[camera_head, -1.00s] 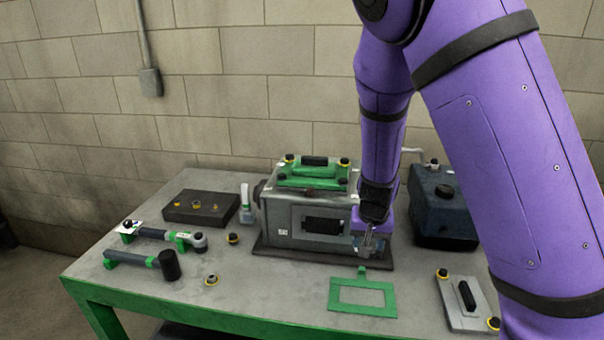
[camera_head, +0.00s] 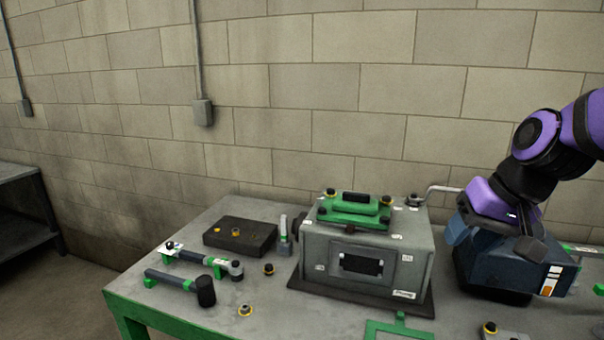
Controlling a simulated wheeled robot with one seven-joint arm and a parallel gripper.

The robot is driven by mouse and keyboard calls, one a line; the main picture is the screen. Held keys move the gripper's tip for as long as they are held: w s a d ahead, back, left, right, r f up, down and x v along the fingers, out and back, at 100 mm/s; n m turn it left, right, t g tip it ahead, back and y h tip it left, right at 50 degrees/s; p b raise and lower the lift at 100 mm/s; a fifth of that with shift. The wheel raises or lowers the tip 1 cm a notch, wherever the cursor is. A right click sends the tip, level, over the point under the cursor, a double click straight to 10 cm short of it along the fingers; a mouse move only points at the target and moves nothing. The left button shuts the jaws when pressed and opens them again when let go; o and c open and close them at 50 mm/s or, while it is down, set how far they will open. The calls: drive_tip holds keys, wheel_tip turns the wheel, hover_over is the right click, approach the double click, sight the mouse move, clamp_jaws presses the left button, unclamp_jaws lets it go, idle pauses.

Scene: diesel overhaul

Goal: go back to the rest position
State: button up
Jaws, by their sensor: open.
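My gripper (camera_head: 494,240) is at the right, under its purple hand, in front of or above the dark blue tank (camera_head: 515,265). It is open, and I see nothing held in it; its fingertips are hard to make out against the tank. The grey engine block (camera_head: 378,265) stands left of my gripper, apart from it, with a green cover (camera_head: 352,210) on top and a dark rectangular opening or panel in its front.
On the green-framed workbench (camera_head: 170,325) lie a hammer (camera_head: 185,286), another tool (camera_head: 205,260), a dark tray block (camera_head: 238,234) and small yellow-ringed parts. A green frame (camera_head: 398,328) lies in front of the engine. A grey shelf (camera_head: 28,210) stands far left. A block wall is behind.

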drive_tip(key=s+d+r+t+h, duration=0.1)
drive_tip(key=s+d+r+h, duration=0.2)
drive_tip(key=s+r, duration=0.3)
drive_tip(key=s, duration=0.5)
drive_tip(key=shift+s+d+r+n+t, duration=0.15)
drive_tip(key=shift+s+r+n+t, duration=0.1)
drive_tip(key=shift+s+n+t, duration=0.15)
